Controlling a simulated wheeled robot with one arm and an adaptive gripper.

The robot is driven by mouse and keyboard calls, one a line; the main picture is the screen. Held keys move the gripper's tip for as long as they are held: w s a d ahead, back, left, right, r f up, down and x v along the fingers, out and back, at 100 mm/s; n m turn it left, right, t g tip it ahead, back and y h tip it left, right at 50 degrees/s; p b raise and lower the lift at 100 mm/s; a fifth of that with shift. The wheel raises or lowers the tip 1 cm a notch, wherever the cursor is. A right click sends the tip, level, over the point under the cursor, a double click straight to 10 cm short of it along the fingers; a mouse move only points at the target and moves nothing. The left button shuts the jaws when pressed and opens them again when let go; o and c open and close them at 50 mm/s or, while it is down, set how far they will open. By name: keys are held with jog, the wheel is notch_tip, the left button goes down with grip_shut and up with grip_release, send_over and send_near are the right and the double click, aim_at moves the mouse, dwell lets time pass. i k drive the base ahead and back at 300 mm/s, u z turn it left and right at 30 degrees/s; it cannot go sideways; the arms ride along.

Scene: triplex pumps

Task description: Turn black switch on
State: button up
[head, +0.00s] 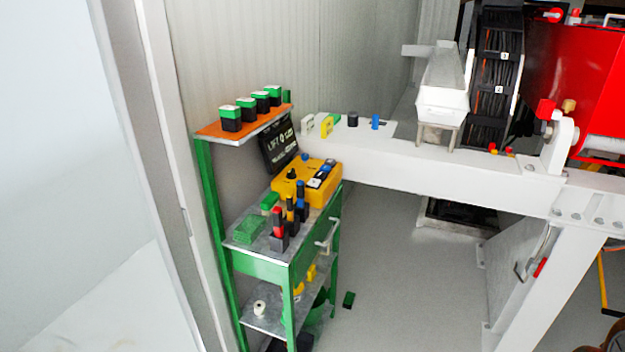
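A yellow control box (286,188) sits on the middle level of a green shelf cart. On its top are a small black knob or switch (291,174), a blue knob (305,158) and a row of small dark and white parts (321,176). A short black cylinder (352,119) stands on the white beam behind the cart. I cannot tell which black part is the switch, nor any switch's position. My gripper is not in view.
The green cart (268,267) holds black and green batteries (265,99) on top, a dark "LIFT" panel (279,144) and upright tools (279,232). The white beam (440,170) runs right towards red machinery (585,85). Grey floor (405,285) is open right of the cart.

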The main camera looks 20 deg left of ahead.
aim_at(291, 174)
jog(key=u, duration=0.45)
jog(key=i, duration=0.6)
jog(key=u, duration=1.1)
jog(key=i, duration=0.5)
jog(key=u, duration=0.45)
